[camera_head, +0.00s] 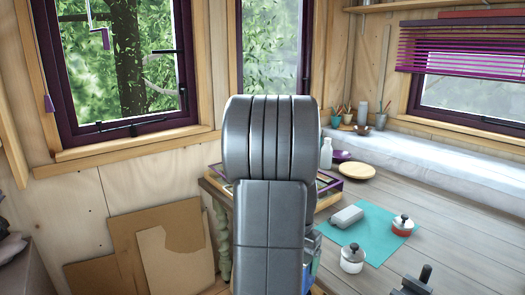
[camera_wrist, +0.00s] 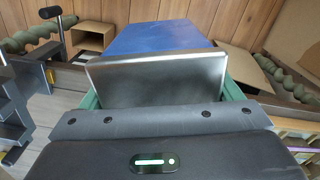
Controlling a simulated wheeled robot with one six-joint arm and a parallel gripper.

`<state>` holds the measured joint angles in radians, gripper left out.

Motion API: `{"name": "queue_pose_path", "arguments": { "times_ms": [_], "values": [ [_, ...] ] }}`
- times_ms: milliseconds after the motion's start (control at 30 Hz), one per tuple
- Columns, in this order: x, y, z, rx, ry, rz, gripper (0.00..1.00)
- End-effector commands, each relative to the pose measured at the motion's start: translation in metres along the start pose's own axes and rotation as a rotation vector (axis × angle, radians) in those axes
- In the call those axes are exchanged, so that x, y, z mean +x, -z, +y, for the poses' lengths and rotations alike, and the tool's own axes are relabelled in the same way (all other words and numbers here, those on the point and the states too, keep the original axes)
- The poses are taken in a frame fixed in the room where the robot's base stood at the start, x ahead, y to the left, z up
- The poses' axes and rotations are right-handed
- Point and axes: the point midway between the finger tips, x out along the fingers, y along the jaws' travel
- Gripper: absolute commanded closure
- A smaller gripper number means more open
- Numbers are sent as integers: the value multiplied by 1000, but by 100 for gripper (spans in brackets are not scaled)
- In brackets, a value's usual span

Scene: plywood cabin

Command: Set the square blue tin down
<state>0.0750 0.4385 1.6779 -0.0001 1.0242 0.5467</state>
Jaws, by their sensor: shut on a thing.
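The square blue tin (camera_wrist: 155,38) shows in the wrist view, with a blue side and a bare silvery metal face towards the camera. My gripper (camera_wrist: 160,88) is shut on it, with green finger parts at its left and right sides. I cannot tell whether the tin's underside touches anything. In the head view my arm hides most of the gripper and tin; only a small blue patch shows beside the arm near the bottom.
A round wooden board (camera_head: 356,171) lies behind. Bare planks show to the right. An open cardboard box (camera_wrist: 92,37) shows in the wrist view.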

Motion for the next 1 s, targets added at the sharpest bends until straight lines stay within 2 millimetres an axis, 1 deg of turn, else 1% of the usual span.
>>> {"name": "queue_pose_path", "arguments": {
  "times_ms": [167, 200, 400, 500, 600, 700, 767, 1000],
  "values": [
    [42, 5, -32, -156, -4, -7, 47],
    [54, 5, -41, -199, -4, -7, 47],
    [112, 2, -78, -407, -3, -7, 47],
    [136, -2, -92, -493, -3, -5, 47],
    [155, -7, -102, -557, -2, -5, 47],
    [166, -9, -108, -598, -1, -3, 47],
    [170, -10, -110, -614, -1, -1, 47],
    [173, -11, -111, -624, 0, 1, 47]
  ]
}}
